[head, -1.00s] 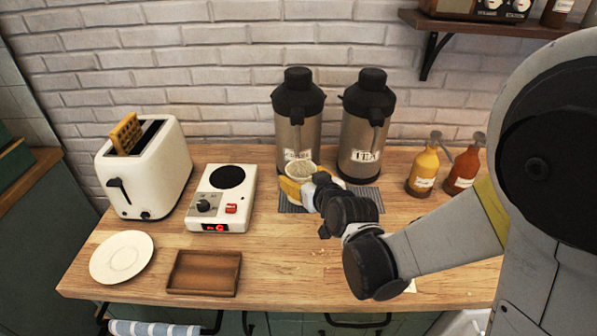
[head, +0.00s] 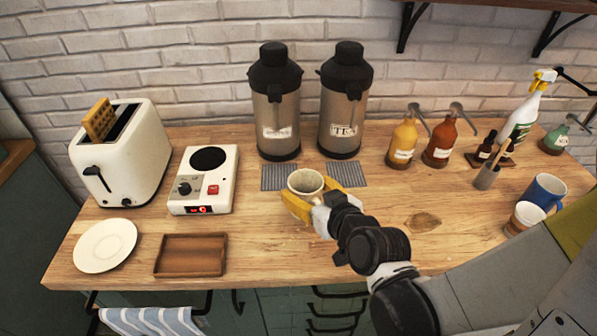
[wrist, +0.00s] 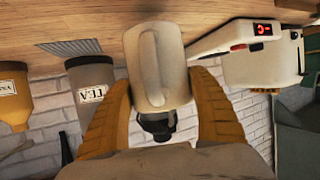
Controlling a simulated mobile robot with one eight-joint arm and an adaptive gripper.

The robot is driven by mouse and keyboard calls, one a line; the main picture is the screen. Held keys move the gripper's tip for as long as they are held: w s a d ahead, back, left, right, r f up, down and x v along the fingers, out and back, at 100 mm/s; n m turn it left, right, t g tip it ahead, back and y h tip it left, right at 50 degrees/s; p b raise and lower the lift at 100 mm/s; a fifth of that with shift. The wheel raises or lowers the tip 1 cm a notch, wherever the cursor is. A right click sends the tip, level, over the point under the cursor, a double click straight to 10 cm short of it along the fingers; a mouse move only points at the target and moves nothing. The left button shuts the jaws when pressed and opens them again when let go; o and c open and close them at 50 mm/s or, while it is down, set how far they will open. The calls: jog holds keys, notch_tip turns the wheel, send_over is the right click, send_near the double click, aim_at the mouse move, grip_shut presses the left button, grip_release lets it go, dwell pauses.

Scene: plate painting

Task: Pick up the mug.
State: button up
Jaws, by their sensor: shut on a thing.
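A cream mug (head: 304,183) is held by my gripper (head: 312,200) in front of the two flasks in the head view. It looks upright, with its opening facing up. In the wrist view the mug (wrist: 158,68) sits between the two yellow fingers of my gripper (wrist: 160,95), with its handle toward the camera. The fingers are shut on the mug's sides. Whether its base clears the counter is hard to tell.
Two flasks (head: 275,110) (head: 345,110) stand behind on the wooden counter (head: 270,240), with grey drip mats before them. Left are a toaster (head: 130,160), a hot plate (head: 203,180), a wooden tray (head: 190,255) and a white plate (head: 105,245). Syrup bottles (head: 403,140) and a blue mug (head: 545,190) are right.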

jog(key=shift+s+d, duration=0.3)
jog(key=shift+s, duration=0.6)
jog(key=shift+s, duration=0.1)
dwell(1.8)
